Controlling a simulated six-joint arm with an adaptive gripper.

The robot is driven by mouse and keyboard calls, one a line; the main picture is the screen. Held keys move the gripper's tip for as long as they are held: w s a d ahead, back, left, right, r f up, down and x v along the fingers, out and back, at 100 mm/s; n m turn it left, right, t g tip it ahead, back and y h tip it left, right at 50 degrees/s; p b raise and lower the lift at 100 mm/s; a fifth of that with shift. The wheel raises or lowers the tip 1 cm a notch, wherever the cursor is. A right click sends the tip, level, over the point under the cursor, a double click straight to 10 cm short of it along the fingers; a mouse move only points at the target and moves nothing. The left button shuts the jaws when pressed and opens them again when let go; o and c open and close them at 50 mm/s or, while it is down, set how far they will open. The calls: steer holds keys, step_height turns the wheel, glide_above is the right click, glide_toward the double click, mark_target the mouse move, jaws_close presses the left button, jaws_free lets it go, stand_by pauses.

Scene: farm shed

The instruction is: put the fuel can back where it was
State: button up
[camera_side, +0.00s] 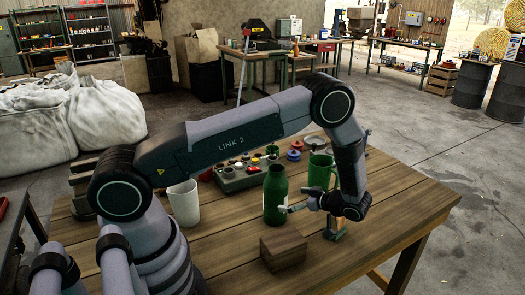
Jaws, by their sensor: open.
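I cannot tell for sure which thing is the fuel can. A dark green bottle-shaped container (275,195) stands upright near the middle of the wooden table (400,200). A brighter green vessel with a handle (320,171) stands behind it to the right, partly hidden by my arm. My gripper (290,209) is open, low over the table and pointing left. Its fingertips are close to the right side of the dark green container; whether they touch it I cannot tell.
A brown wooden block (283,249) lies in front of the dark green container. A white cup (184,203) stands to the left. A small object (335,230) is under my gripper. The table's right side is mostly clear.

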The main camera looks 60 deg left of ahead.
steer(key=v, duration=0.5)
steer(key=w+r+m+t+h, duration=0.2)
steer(key=w+r+m+t, duration=0.1)
steer(key=w+r+t, duration=0.75)
steer(key=w+d+r+m+t+h, duration=0.1)
steer(key=d+r+m+t+h, duration=0.2)
steer(key=r, duration=0.6)
steer(key=w+d+r+m+t+h, duration=0.1)
steer(key=r+m+t+h, duration=0.25)
steer(key=r, duration=0.55)
steer(key=s+d+r+m+g+h, duration=0.1)
steer(key=s+d+r+m+h, duration=0.2)
steer(key=s, duration=0.4)
steer(key=s+d+r+m+h, duration=0.2)
steer(key=s+r+m+h, duration=0.25)
steer(key=s, duration=0.25)
steer(key=s+a+f+m+g+y, duration=0.1)
steer(key=s+a+f+m+g, duration=0.1)
steer(key=s, duration=1)
steer(key=s+a+f+m+g+y, duration=0.2)
steer(key=s+a+f+g, duration=0.1)
steer(key=s, duration=0.9)
steer(key=shift+a+f+m+g, duration=0.2)
steer(key=shift+a+m+g, duration=0.2)
steer(key=shift+a, duration=0.05)
